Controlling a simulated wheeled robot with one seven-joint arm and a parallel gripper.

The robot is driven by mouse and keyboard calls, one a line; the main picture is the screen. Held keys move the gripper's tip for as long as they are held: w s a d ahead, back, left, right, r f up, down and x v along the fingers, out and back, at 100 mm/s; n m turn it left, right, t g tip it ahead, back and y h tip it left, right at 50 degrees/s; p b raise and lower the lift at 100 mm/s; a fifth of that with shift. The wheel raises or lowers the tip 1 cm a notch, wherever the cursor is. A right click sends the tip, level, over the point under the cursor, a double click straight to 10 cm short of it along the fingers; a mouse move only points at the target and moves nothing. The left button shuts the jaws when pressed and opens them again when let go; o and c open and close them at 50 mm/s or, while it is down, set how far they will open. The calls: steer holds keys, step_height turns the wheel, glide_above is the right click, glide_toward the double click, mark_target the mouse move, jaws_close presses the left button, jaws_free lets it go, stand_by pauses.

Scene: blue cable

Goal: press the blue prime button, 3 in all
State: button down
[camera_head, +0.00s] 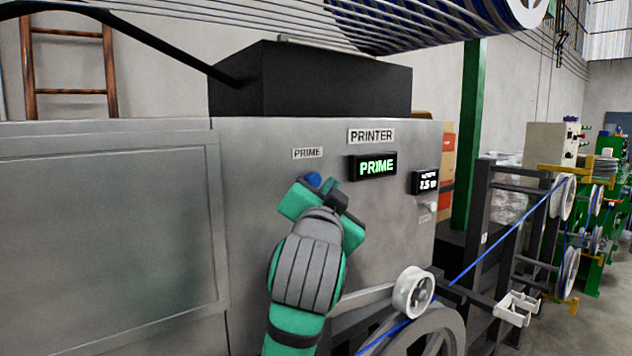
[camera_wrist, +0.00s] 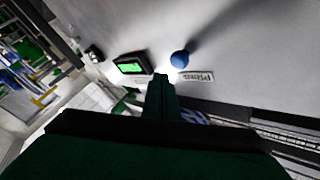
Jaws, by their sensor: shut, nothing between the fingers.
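The blue prime button (camera_head: 313,179) sits on the grey printer panel, just below a small PRIME label (camera_head: 307,153). It also shows in the wrist view as a round blue knob (camera_wrist: 180,58). My gripper (camera_head: 322,190) is in front of the panel at the button and partly covers it in the head view. In the wrist view the fingertips (camera_wrist: 160,80) are shut and empty, just beside the button, with a small gap in the picture. Whether they touch the panel I cannot tell. A lit display (camera_head: 376,167) reads PRIME in green.
A smaller display (camera_head: 425,181) and a pale knob (camera_head: 431,207) are to the right on the panel. A white pulley (camera_head: 413,292) and a large wheel carrying the blue cable stand below right. A black box (camera_head: 310,80) tops the cabinet.

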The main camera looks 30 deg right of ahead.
mark_target(314, 180)
steer(key=shift+w, duration=0.8)
steer(key=shift+w+a, duration=0.1)
steer(key=shift+w, duration=0.05)
stand_by(1.5)
steer(key=shift+w, duration=0.25)
